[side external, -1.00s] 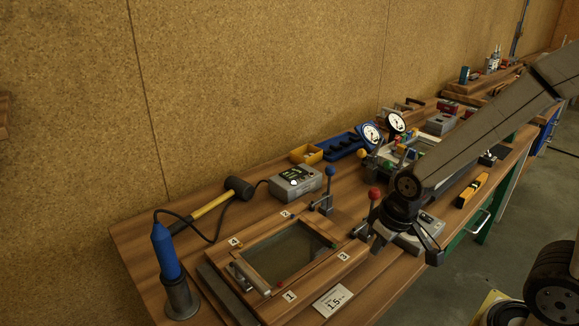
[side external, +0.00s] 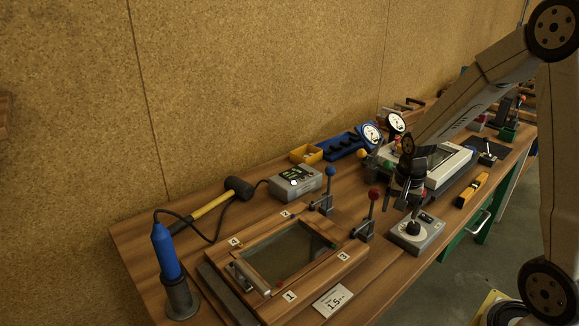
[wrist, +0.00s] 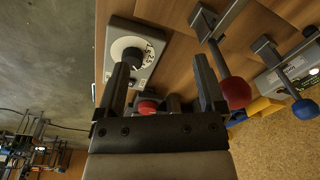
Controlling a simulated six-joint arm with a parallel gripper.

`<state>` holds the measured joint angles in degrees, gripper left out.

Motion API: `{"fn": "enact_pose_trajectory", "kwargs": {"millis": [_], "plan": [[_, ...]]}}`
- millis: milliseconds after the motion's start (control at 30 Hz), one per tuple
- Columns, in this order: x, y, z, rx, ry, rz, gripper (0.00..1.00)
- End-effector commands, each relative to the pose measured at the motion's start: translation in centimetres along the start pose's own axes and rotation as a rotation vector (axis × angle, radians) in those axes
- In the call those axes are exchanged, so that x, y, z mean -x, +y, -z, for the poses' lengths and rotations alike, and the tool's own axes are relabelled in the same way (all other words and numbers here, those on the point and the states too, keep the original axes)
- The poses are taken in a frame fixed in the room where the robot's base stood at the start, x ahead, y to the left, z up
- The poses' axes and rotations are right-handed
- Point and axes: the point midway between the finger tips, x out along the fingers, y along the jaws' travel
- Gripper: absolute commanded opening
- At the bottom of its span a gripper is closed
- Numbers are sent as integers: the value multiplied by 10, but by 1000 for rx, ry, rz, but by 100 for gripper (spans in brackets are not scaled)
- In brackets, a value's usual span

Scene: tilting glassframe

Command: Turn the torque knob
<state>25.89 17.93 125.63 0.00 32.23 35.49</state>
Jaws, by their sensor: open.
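A small grey box (side external: 430,237) with a black round knob (side external: 413,229) sits at the front edge of the bench, in the side view. In the wrist view the same black knob (wrist: 130,50) is on the box's light face (wrist: 148,72), with printed dial marks beside it. My gripper (side external: 406,204) is open and empty, just above the box and pointing down. The knob is not between the fingers. I cannot tell whether the finger touches it.
A red-ball lever (side external: 374,194) and a blue-ball lever (side external: 330,171) stand left of my gripper, beside a wooden glass frame (side external: 320,275). A white device (side external: 458,162) lies behind. A yellow tool (side external: 473,188) lies to the right. A grey display box (side external: 311,180) is further back.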

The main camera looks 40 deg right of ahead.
Motion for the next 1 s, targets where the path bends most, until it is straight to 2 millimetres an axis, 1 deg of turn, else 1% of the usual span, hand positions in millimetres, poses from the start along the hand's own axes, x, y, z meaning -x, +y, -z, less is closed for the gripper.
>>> {"fn": "enact_pose_trajectory", "kwargs": {"millis": [33,100,200,300,467,733,867,1000], "plan": [[-4,10,16,-97,-10,-12,88],[-8,22,32,-218,-22,-25,88],[-13,37,51,-356,-35,-41,88],[-16,48,62,-447,-44,-51,88],[-18,54,68,-503,-48,-57,88],[-21,54,68,-502,-49,-58,88],[-29,54,67,-500,-50,-59,88],[-42,55,66,-500,-51,-60,88]]}}
